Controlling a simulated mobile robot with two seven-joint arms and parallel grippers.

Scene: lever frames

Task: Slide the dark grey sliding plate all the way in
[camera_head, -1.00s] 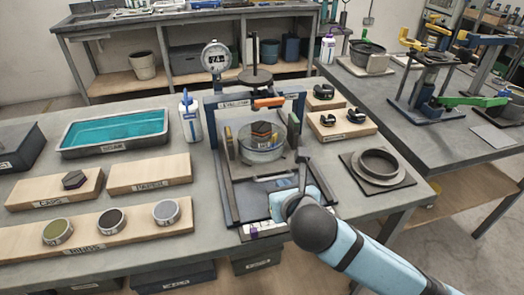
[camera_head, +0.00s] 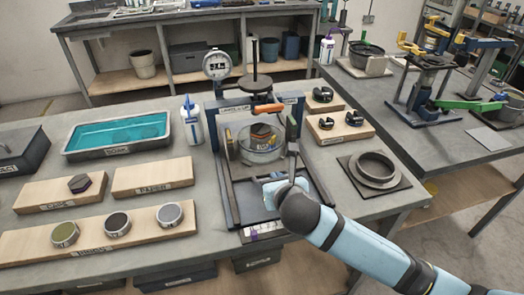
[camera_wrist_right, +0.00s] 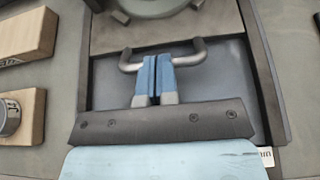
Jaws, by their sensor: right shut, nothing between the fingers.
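The dark grey sliding plate (camera_head: 240,172) lies between the side rails of the press-like fixture (camera_head: 226,205), with a clear round dish (camera_head: 258,150) on it. In the right wrist view the plate (camera_wrist_right: 108,38) shows at the top, with a grey bar handle (camera_wrist_right: 199,48) at its near edge. My right gripper (camera_wrist_right: 153,62) is shut, its blue fingertips together at the middle of the handle, with nothing between them. They hide the bar's middle, and I cannot tell whether they touch it. In the head view the right gripper (camera_head: 272,182) is over the fixture's front part. My left gripper is not in view.
A dark ring on a square pad (camera_head: 375,166) lies close on the right.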

